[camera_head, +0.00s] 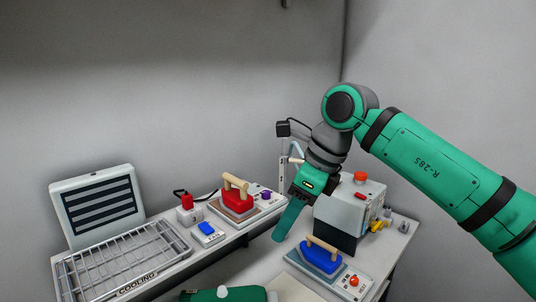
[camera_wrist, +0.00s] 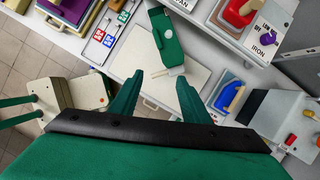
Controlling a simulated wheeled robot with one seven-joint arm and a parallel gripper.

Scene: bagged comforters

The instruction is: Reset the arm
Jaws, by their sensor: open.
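My green gripper (camera_head: 279,237) hangs at the end of my bent arm in the head view, pointing down and a little left above the work surface. In the wrist view its two green fingers (camera_wrist: 159,75) are spread apart with nothing held between them. A white board (camera_wrist: 160,72) lies below the fingers. A green part with a white knob (camera_wrist: 168,36) shows just beyond the fingertips; it also shows at the bottom edge of the head view (camera_head: 208,295). I cannot tell the exact height of the fingertips above it.
A blue iron (camera_head: 321,256) and a grey box with a red button (camera_head: 340,215) stand right of my gripper. A red iron (camera_head: 237,201) sits behind it on the shelf. A wire cooling rack (camera_head: 125,262) is at the left. The space above the shelf is free.

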